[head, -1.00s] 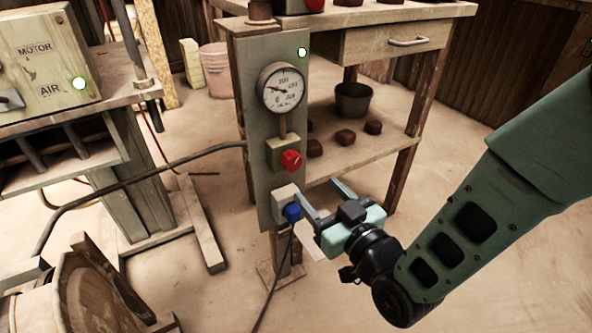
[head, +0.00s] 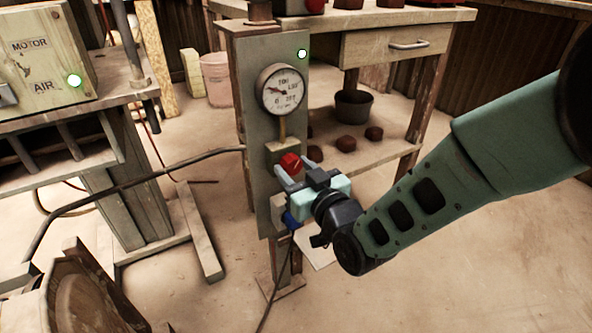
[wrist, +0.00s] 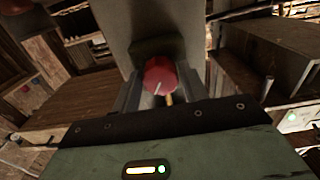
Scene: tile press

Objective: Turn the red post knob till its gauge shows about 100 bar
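The red post knob (head: 290,162) sits on a block on the grey post panel, below the round gauge (head: 281,90). The gauge's needle points to the left and slightly up, between the 0 and the top of the dial; the exact figure is too small to read. My gripper (head: 289,168) is at the red knob, coming from the lower right. In the wrist view the red knob (wrist: 160,75), with a pale mark on its face, lies between my two open fingers (wrist: 160,88). I cannot tell whether they touch it.
A blue knob (head: 291,220) sits just below my gripper on the same post panel (head: 257,130). A black cable (head: 150,172) runs left from the post. A wooden workbench (head: 330,45) with a bucket (head: 352,105) stands behind.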

